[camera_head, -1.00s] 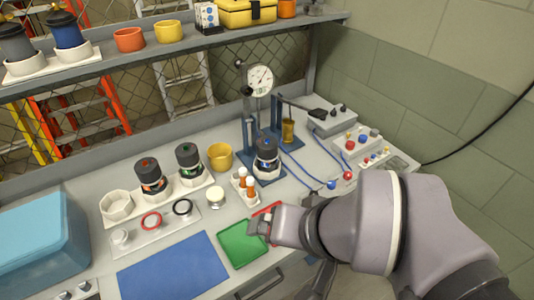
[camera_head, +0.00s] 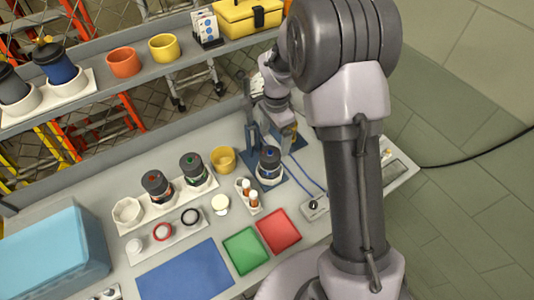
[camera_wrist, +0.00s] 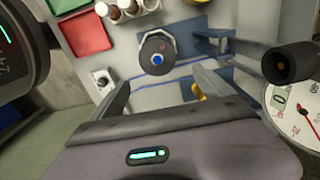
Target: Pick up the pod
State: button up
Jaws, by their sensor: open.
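A dark pod with a blue button on top (camera_head: 269,162) stands upright on the blue plate of the gauge stand. In the wrist view it (camera_wrist: 157,50) sits beyond my fingertips, seen from above. Two similar pods, one with a red top (camera_head: 157,186) and one with a green top (camera_head: 193,168), stand in a white holder to the left. My gripper (camera_wrist: 162,85) is open and empty, its two fingers spread on either side of a gap and apart from the blue-topped pod. In the head view my arm partly hides the gripper and the stand.
A dial gauge (camera_wrist: 297,108) and a black lever knob (camera_wrist: 290,62) are close on the right in the wrist view. Red (camera_head: 278,231) and green (camera_head: 243,250) trays, a small vial rack (camera_head: 249,196) and a yellow cup (camera_head: 223,160) stand nearby. A shelf (camera_head: 110,88) runs behind.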

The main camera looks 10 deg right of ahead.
aim_at(270, 166)
jog(key=f, duration=0.4)
jog(key=a+f+b, duration=0.1)
jog(key=f, duration=0.4)
jog(key=f+b, duration=0.1)
jog(key=f, duration=0.4)
jog(key=shift+s+a+f, duration=0.1)
jog(key=shift+s+a, duration=0.15)
jog(key=shift+a, duration=0.1)
jog(key=shift+s, duration=0.1)
grip_shut()
